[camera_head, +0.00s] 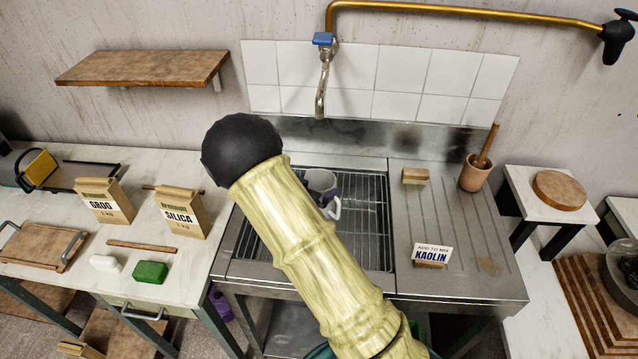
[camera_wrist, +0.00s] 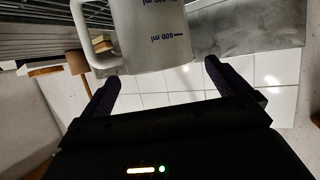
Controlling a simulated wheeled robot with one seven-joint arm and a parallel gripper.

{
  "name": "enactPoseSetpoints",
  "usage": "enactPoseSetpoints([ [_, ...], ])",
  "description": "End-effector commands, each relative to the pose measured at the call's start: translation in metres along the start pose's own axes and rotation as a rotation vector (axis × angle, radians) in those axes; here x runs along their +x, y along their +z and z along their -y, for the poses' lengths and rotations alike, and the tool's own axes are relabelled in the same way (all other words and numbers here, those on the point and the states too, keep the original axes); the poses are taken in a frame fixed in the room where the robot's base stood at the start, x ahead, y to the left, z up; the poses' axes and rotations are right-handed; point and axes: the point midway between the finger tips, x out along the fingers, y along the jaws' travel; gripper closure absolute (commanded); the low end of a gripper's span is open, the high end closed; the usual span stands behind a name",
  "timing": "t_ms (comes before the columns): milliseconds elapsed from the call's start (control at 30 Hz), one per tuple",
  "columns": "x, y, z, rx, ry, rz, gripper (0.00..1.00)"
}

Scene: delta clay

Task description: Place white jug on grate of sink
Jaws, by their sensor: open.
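The white jug (camera_head: 321,181) is upright at the sink grate (camera_head: 368,215), near the grate's middle, partly behind my arm. Its handle points toward the lower right in the head view. I cannot tell for sure that its base touches the bars. In the wrist view the jug (camera_wrist: 150,30) fills the top middle, with blue volume marks on its wall and its handle at the left. My gripper (camera_wrist: 170,88) is open, its two fingertips spread below the jug in that view, with no grip on it.
A tap (camera_head: 322,85) hangs behind the grate. A brush (camera_head: 415,176), a mortar with pestle (camera_head: 474,175) and a kaolin sign (camera_head: 431,254) are on the drainboard at the right. Silica (camera_head: 181,211) and grog (camera_head: 104,203) bags stand on the left counter.

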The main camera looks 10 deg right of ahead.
Motion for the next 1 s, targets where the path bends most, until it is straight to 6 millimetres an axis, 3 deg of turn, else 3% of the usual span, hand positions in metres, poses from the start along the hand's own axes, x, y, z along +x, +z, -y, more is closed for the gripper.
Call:
enactPoseSetpoints([
  [200, -0.043, 0.001, 0.001, 0.000, -0.005, 0.001, 0.00],
  [333, -0.058, 0.000, 0.001, 0.000, -0.002, 0.000, 0.00],
  [1000, -0.060, -0.001, -0.001, 0.002, 0.000, 0.004, 0.00],
])
